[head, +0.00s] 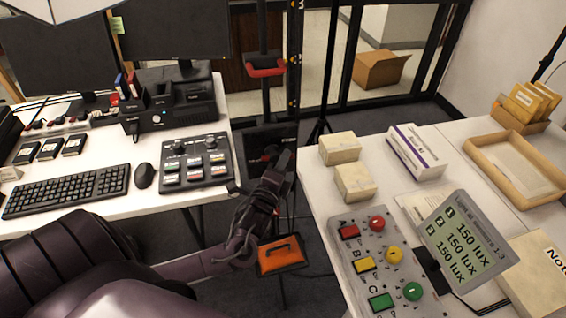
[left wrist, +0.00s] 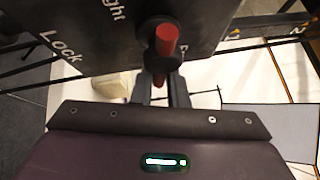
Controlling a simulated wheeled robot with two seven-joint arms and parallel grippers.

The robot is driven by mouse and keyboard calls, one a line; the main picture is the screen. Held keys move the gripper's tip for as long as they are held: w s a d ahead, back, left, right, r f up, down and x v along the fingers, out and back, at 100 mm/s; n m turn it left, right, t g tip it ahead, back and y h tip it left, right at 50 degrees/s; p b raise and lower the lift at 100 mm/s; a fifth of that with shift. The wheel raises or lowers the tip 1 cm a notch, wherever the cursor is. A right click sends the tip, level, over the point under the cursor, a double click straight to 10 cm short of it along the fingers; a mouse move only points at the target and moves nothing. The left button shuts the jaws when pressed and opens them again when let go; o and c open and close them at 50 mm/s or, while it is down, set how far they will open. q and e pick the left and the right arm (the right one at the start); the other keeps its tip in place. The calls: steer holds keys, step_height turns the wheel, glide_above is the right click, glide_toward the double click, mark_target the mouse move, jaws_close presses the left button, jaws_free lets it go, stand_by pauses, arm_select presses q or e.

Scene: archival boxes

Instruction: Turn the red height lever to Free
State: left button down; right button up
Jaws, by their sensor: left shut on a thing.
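The dark panel (head: 283,137) stands on a stand between the two tables in the head view. In the left wrist view the panel (left wrist: 95,50) fills the top and shows the word "Lock" and part of another word ending in "ight"; no "Free" label can be read. The red height lever (left wrist: 167,40) sticks out of a black round hub on it. My left gripper (left wrist: 161,82) is shut on the lever, a finger on each side. In the head view my left gripper (head: 276,170) is at the panel's front and hides part of it.
An orange case (head: 282,256) with a black handle is just below my left gripper. A table with a keyboard (head: 68,190) is at left. A table with a button box (head: 385,262) and light meter display (head: 462,243) is at right. A tripod stands behind the panel.

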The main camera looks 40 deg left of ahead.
arm_select(q)
steer(key=shift+r+n+t+y, duration=0.15)
steer(key=shift+n+t+y, duration=0.15)
steer(key=shift+n+t, duration=0.3)
steer(key=c, duration=1.4)
jaws_free()
steer(key=shift+c, duration=0.2)
steer(key=b+v, duration=0.1)
steer(key=v, duration=0.6)
steer(key=shift+s, duration=0.4)
